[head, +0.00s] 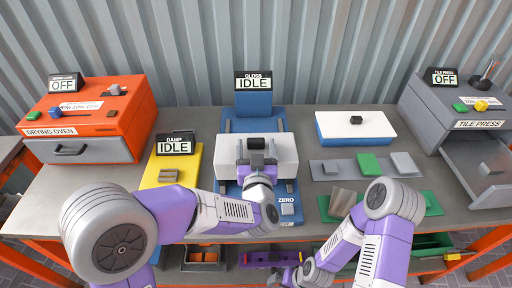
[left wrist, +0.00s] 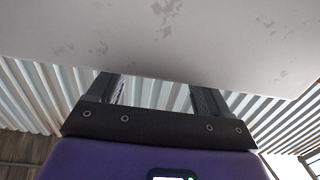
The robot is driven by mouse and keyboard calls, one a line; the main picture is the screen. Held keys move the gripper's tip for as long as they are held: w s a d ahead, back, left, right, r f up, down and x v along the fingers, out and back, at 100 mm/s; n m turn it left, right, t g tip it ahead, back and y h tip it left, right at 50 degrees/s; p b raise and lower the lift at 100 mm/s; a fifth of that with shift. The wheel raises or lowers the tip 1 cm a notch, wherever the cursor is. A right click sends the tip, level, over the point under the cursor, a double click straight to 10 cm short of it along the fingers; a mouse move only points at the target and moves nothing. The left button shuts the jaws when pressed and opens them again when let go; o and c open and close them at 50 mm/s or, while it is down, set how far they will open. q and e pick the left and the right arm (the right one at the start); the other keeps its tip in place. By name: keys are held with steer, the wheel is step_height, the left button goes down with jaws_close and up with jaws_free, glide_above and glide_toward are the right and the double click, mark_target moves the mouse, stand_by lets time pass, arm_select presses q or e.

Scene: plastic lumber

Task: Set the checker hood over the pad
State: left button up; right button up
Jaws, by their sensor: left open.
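The checker hood (head: 284,153) is a pale grey box with a black knob (head: 256,143) on top, on the blue gloss checker (head: 257,104) at the table's middle. My left gripper (head: 257,162) is at the hood's near side, just below the knob in the head view. Its fingers (left wrist: 155,92) stand apart in the left wrist view, with nothing visible between them. A large pale, speckled surface (left wrist: 160,35) fills the top of that view. I cannot make out the pad. My right gripper (head: 278,277) is low at the bottom edge, too unclear to read.
A yellow damp meter (head: 194,160) stands left of the checker, an orange drying oven (head: 124,101) further left. A white-topped blue box (head: 335,128), grey plates and green pieces lie right. The tile press (head: 440,108) has its drawer (head: 466,160) open.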

arm_select(q)
steer(key=s+p, duration=0.1)
steer(key=s, duration=0.6)
steer(key=shift+s+d, duration=0.15)
steer(key=shift+s, duration=0.15)
